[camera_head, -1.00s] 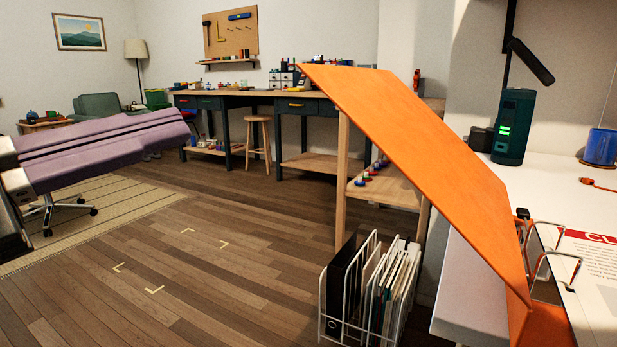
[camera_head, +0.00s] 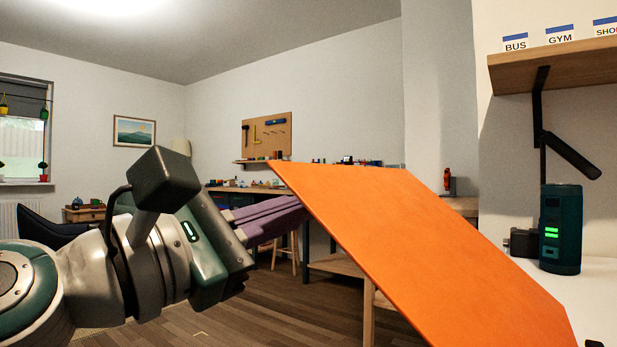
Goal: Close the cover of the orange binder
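The orange binder's cover (camera_head: 420,250) stands open and tilted. It slopes from its raised corner at the upper middle down to the lower right. The binder's rings and pages are below the picture. My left gripper (camera_head: 270,218), with long purple fingers, reaches in from the left to the cover's left edge. Its fingertips end at or behind that edge, and I cannot tell whether they touch it. The fingers appear close together, but their gap is not clear. My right gripper is not in view.
A dark teal device (camera_head: 560,230) with green lights stands on the white desk (camera_head: 603,290) at the right. A labelled wooden shelf (camera_head: 555,63) hangs above, with a dark lamp-like arm (camera_head: 570,155) below it. A workbench stands far behind the cover.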

